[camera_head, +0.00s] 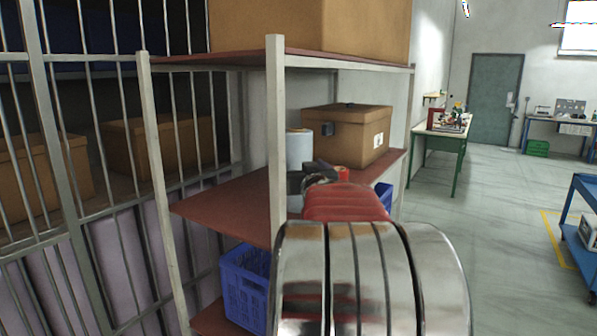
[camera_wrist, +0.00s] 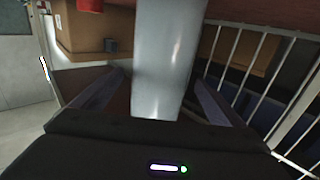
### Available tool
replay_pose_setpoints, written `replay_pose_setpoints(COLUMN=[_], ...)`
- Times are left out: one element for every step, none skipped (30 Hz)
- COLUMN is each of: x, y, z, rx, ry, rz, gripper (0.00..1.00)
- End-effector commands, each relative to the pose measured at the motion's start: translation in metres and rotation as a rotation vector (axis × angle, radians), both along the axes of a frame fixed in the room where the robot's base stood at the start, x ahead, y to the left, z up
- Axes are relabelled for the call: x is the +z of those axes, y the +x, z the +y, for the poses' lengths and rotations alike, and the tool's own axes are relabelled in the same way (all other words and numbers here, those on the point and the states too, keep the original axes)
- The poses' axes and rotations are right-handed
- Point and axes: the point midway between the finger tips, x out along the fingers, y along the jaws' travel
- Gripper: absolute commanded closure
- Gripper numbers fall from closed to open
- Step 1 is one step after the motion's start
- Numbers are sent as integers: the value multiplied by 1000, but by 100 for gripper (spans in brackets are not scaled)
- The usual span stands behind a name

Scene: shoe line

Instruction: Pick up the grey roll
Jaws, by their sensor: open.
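The grey roll (camera_head: 299,147) stands upright on the middle shelf, behind the front post, in the head view. Its lower part is hidden by my arm and gripper. In the wrist view the roll (camera_wrist: 165,52) fills the middle, between the two dark fingers. My gripper (camera_wrist: 160,84) is open, with one finger on each side of the roll and a gap visible on both sides. In the head view my gripper (camera_head: 309,176) shows as a dark shape at the roll's lower part, partly hidden by my arm.
A brown box (camera_head: 347,135) stands on the same shelf, right of the roll. A small red object (camera_head: 342,173) is near it. The shelf post (camera_head: 276,130) rises close on the left. A blue crate (camera_head: 245,285) sits on the shelf below.

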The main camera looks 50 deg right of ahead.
Motion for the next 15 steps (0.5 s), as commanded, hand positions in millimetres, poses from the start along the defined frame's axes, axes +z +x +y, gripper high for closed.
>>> replay_pose_setpoints(x=[-1,0,0,0,1,1,0,1,1,1,1,1,1,1,1], y=[6,9,13,16,18,21,23,25,26,27,28,28,29,29,28], z=[-4,-6,-9,-12,-14,-17,-18,-20,-21,-22,-22,-22,-22,-22,-22], rx=[1,2,2,1,1,0,0,0,0,0,0,0,0,0,0], ry=[1,0,1,1,1,1,1,1,1,1,1,1,0,0,0], rz=[0,0,0,0,-1,0,0,0,0,0,-1,-1,0,0,0], gripper=[7,7,7,7,7,7,7,7,7,7,7,7,7,7,7])
